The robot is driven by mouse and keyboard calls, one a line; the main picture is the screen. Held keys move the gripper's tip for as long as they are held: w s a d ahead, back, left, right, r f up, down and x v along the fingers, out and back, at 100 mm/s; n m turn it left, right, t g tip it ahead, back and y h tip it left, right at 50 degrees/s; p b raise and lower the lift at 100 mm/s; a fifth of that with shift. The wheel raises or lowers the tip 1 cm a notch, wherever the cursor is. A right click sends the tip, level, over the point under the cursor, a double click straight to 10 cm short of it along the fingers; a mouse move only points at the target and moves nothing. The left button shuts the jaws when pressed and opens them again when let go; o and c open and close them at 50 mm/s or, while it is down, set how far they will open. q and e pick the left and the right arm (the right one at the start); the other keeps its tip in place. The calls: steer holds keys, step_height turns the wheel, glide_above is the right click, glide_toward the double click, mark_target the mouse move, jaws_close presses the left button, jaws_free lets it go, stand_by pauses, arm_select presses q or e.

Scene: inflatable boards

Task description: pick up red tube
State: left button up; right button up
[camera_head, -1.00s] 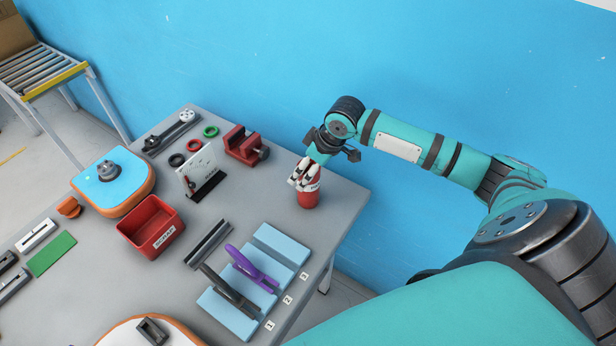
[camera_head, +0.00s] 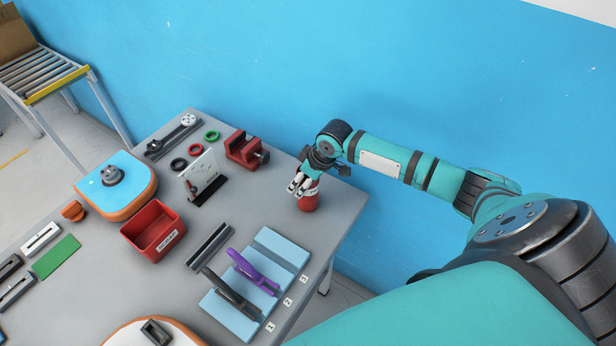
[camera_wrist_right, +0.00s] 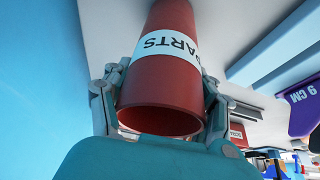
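The red tube (camera_head: 308,203) stands upright near the far right corner of the grey table. It has a white band, and part of the lettering on it shows in the right wrist view (camera_wrist_right: 168,48). My right gripper (camera_head: 298,187) is at the tube's upper part. In the right wrist view its fingers (camera_wrist_right: 162,82) lie on both sides of the tube, close to its wall near the open end. Whether they press on it cannot be told. My left gripper is not in view.
A red vise (camera_head: 243,150) stands left of the tube, beside a white upright panel (camera_head: 202,176). A red bin (camera_head: 152,230) is further left. A blue stepped rack (camera_head: 280,249) with a purple and a dark tool lies in front. The blue wall is behind the table.

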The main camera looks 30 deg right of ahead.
steer(key=c, duration=0.4)
steer(key=shift+c, duration=0.2)
steer(key=shift+r, duration=0.15)
